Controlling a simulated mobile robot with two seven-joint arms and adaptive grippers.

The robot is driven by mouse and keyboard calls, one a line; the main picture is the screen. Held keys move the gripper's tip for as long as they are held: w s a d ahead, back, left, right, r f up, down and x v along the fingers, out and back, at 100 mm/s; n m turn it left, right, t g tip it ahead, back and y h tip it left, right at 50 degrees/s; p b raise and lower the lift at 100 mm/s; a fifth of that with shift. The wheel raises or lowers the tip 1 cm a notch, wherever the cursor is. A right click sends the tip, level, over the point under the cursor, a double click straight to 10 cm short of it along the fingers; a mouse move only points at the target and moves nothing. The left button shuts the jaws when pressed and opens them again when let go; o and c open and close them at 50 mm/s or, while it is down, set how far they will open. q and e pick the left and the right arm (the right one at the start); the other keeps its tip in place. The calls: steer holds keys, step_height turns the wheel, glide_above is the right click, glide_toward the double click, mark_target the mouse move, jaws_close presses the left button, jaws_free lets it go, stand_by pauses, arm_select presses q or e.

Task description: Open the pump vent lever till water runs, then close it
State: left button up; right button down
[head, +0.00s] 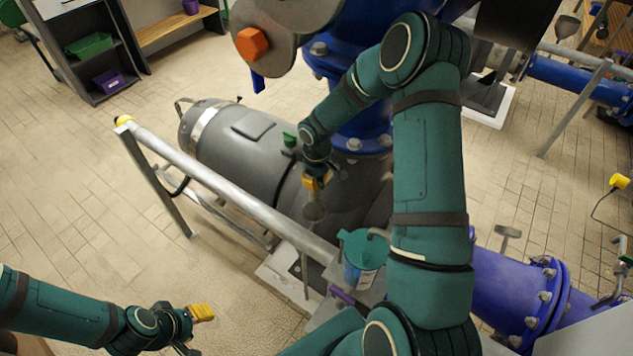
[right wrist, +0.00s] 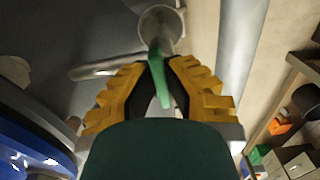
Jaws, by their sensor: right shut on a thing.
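My right gripper (head: 318,183) reaches down over the grey pump (head: 235,150), beside its blue column. In the right wrist view its yellow-padded fingers (right wrist: 160,90) are closed around the thin green vent lever (right wrist: 160,82). A grey funnel (head: 314,212) sits just below the gripper; its round mouth (right wrist: 160,27) shows just beyond the lever in the wrist view. I cannot make out running water. My left gripper (head: 194,330) is at the lower left, away from the pump, with its fingers apart and nothing between them.
A pale rail (head: 220,180) runs along the near side of the pump. A teal container (head: 362,250) stands below my right arm. A blue-purple flanged pipe (head: 515,290) lies at the lower right. A dark shelf (head: 95,50) stands at the back left; tiled floor between is clear.

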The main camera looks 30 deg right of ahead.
steer(key=shift+f, duration=0.1)
steer(key=c, duration=1)
jaws_free()
step_height(320, 180, up, 12)
steer(key=shift+r, duration=0.1)
steer(key=shift+s+a, duration=0.1)
